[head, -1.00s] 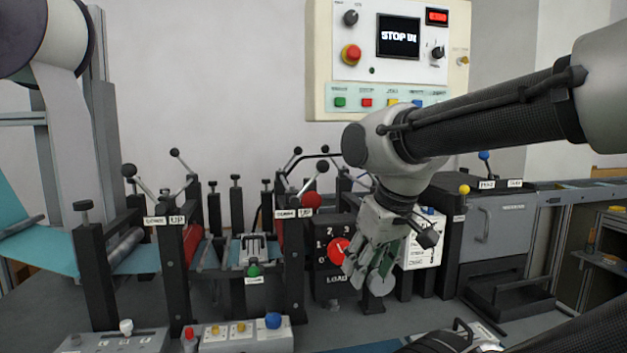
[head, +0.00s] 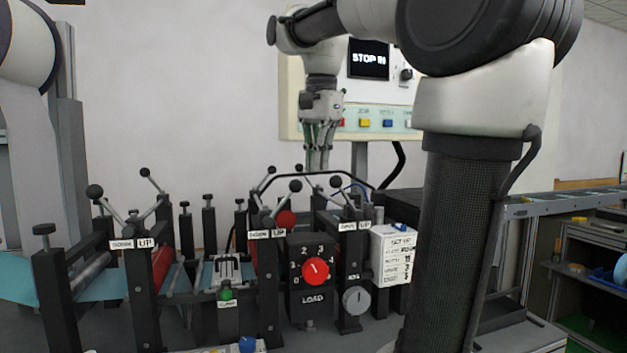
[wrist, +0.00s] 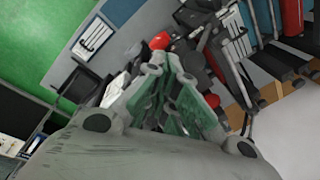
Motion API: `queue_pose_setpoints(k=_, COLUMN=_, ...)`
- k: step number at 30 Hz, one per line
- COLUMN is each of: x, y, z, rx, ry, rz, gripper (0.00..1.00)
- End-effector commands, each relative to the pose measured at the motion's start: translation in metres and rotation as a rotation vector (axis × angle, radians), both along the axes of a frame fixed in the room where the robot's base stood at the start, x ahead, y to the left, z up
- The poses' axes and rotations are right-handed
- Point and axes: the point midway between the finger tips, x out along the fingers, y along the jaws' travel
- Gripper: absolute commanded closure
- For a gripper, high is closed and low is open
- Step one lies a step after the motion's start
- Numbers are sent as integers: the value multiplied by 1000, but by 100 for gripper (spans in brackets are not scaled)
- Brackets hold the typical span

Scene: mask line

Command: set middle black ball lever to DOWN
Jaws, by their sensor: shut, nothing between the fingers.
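The middle black ball lever (head: 295,186) stands on the middle black post in the head view. Its arm leans up to the right, toward the side of the UP label (head: 279,233); the DOWN label (head: 259,234) is to the left. My gripper (head: 317,168) points straight down, above and slightly right of the ball in the picture, apart from it. Its fingers are together and empty. In the wrist view my gripper (wrist: 178,112) fills the middle, and I cannot make out the lever there.
The left lever (head: 95,191) leans left; the right lever (head: 336,181) also leans left. A red LOAD dial (head: 316,269) sits between the middle and right posts. A curved black bar (head: 318,175) runs behind the levers.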

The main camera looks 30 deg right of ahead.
Motion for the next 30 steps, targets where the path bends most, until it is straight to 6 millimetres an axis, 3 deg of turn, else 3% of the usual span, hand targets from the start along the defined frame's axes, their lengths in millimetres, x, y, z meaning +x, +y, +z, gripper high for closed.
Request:
queue_pose_setpoints(k=1, x=13, y=-5, z=14, rx=12, ry=18, rz=-108, gripper=100)
queue_pose_setpoints(k=6, x=34, y=-16, z=44, rx=36, ry=64, rz=-389, gripper=100)
queue_pose_setpoints(k=11, x=39, y=-19, z=49, rx=40, ry=79, rz=-483, gripper=100)
queue_pose_setpoints(k=30, x=41, y=-21, z=-42, rx=40, ry=78, rz=-485, gripper=100)
